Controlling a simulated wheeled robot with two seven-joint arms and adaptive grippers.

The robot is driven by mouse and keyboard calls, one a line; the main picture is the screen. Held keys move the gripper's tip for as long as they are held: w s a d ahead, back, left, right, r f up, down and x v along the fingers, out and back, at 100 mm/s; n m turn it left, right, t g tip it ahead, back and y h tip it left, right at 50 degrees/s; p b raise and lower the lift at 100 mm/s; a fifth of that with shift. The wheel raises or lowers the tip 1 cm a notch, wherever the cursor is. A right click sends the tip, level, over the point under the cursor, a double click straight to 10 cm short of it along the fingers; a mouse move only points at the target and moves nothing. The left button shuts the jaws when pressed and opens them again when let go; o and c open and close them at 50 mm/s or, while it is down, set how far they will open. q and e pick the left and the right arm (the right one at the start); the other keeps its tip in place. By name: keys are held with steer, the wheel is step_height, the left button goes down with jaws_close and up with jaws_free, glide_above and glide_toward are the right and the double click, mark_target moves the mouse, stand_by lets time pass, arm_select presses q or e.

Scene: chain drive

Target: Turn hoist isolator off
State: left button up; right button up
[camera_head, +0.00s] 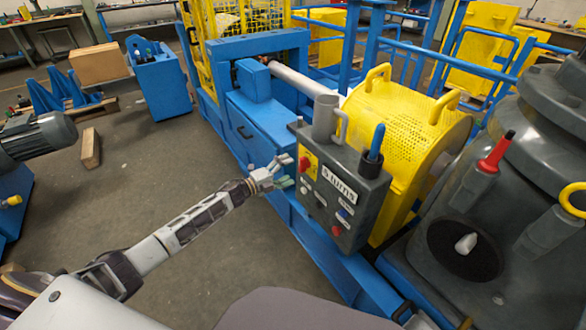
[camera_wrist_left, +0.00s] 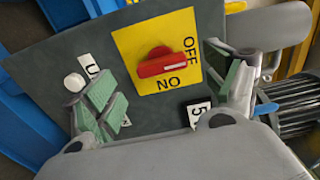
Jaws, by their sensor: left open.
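The isolator's red knob (camera_head: 304,164) sits on a yellow plate on the grey control box (camera_head: 352,226). In the left wrist view the red knob (camera_wrist_left: 165,63) lies roughly crosswise on the yellow plate (camera_wrist_left: 130,45). My left gripper (camera_head: 287,172) is open and empty, just left of the box face. In the left wrist view its green-padded fingers (camera_wrist_left: 165,85) stand apart on either side of the knob. I cannot tell whether they touch the panel. My right gripper is not in view.
A grey mug (camera_head: 324,118) and a holder with a blue-handled tool (camera_head: 376,142) are at the box top. A yellow perforated guard (camera_head: 405,115) stands behind. A large grey machine (camera_head: 530,150) is at right. The floor (camera_head: 150,175) left of the blue frame is mostly clear.

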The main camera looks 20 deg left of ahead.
arm_select(q)
steer(key=shift+v, duration=2.9)
